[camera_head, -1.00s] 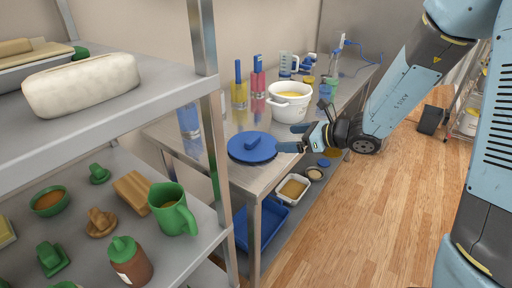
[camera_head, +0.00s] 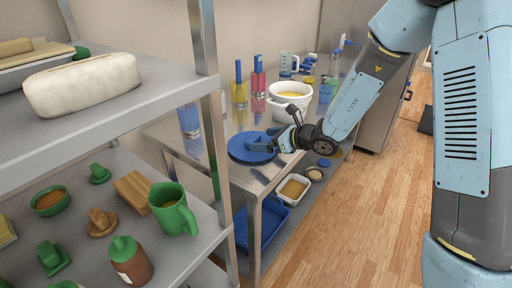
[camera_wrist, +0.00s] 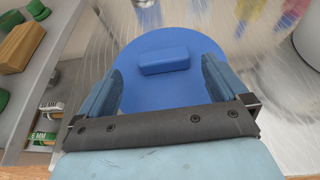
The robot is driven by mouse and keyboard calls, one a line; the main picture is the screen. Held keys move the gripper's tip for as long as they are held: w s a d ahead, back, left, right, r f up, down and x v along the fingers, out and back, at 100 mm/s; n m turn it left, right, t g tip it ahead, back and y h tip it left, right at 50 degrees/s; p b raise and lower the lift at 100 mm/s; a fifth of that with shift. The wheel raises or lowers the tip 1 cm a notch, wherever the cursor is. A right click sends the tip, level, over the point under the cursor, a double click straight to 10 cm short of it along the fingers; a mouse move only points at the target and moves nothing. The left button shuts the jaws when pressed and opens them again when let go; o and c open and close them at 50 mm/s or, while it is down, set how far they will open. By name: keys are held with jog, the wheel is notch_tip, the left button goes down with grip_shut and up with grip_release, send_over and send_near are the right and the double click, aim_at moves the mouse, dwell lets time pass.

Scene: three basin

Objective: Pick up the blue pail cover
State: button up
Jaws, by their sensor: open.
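The blue pail cover (camera_head: 246,152) is a flat round lid lying on the steel table near its front left corner. A raised block handle stands at its middle; in the wrist view the cover (camera_wrist: 150,95) shows with this handle (camera_wrist: 164,60) ahead of my fingertips. My gripper (camera_head: 268,142) is at the cover's right side, low over it. In the wrist view my gripper (camera_wrist: 164,72) is open, with one finger on each side of the handle and a gap to each. I cannot tell whether the fingers touch the cover.
A white pail (camera_head: 291,103) with yellow contents stands just behind my gripper. A shelf rack (camera_head: 120,90) with green dishes and a loaf is close on the left.

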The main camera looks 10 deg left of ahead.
aim_at(255, 139)
jog(key=x, duration=0.4)
jog(key=shift+w, duration=0.1)
jog(key=shift+c, duration=0.4)
jog(key=c, duration=1)
jog(key=shift+r, duration=0.35)
notch_tip(255, 139, up, 2)
jog(key=shift+r, duration=0.1)
jog(key=w+d+r, duration=0.1)
jog(key=d+r, duration=0.2)
jog(key=d, duration=0.1)
jog(key=w+d+r, duration=0.2)
jog(key=d+r, duration=0.1)
jog(key=d, duration=0.1)
jog(key=w+d+r, duration=0.2)
jog(key=d+r, duration=0.2)
jog(key=d, duration=0.1)
jog(key=shift+w, duration=0.2)
